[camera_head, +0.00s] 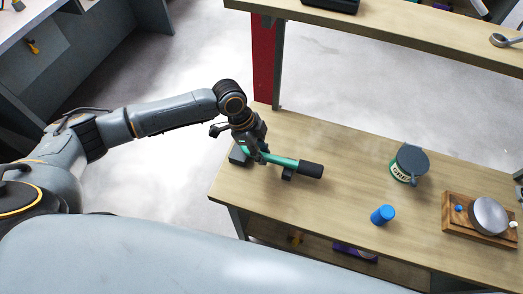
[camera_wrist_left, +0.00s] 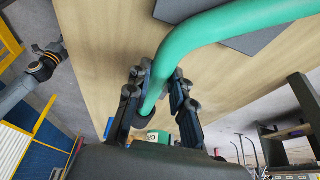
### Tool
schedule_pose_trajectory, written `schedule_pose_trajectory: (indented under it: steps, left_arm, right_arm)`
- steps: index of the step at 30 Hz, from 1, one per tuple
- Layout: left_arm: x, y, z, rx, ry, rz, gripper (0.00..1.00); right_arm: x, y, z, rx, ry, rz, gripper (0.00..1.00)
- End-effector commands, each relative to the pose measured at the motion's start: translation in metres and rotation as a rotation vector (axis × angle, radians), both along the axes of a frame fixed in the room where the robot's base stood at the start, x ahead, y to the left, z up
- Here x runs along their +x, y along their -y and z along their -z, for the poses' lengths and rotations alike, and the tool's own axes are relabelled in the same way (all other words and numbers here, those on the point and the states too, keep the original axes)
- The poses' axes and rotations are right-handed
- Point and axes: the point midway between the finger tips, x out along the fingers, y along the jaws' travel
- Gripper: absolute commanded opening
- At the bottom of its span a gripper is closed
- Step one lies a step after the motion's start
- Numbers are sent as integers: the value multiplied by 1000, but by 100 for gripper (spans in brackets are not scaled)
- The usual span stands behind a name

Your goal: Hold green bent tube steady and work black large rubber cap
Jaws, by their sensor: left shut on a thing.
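The green bent tube (camera_head: 282,162) lies over the near left part of the wooden table. The black large rubber cap (camera_head: 310,170) sits at its right end, in line with it. In the left wrist view the tube (camera_wrist_left: 215,30) runs between the fingers, and the dark cap (camera_wrist_left: 146,121) shows small at its far end.
A green can with a grey lid (camera_head: 409,163), a blue cylinder (camera_head: 383,215) and a wooden board with a round metal piece (camera_head: 489,215) stand to the right. A raised shelf (camera_head: 400,28) runs behind. Table between cap and can is clear.

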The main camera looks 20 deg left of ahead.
Motion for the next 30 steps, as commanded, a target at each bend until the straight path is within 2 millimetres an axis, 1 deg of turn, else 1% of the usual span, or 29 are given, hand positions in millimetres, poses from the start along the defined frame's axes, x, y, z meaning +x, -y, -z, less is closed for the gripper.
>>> schedule_pose_trajectory:
  steps: [3,11,12,14,15,16,25,28,30]
  left_arm:
    - [0,0,-2,-1,1,0,0]
    - [0,0,-1,-1,1,0,0]
    - [0,0,-1,-1,1,0,26]
    - [0,0,-1,-1,1,0,38]
    - [0,0,-1,-1,1,0,47]
    - [0,0,-1,-1,1,0,49]
    - [0,-1,-1,1,0,0,49]
    - [1,-4,-8,1,2,-2,49]
    - [1,-7,-18,1,4,-1,49]
  right_arm:
    - [0,-1,-3,1,0,0,40]
    - [0,-1,-3,1,0,0,40]
    - [0,-1,-3,1,0,0,40]
    - [0,-1,-3,1,0,0,40]
    - [0,-1,-3,1,0,0,40]
    - [0,-1,-3,1,0,0,40]
    - [0,2,-3,-2,-1,0,40]
    - [0,2,-3,-2,0,0,40]
    - [0,1,-3,-1,0,0,40]
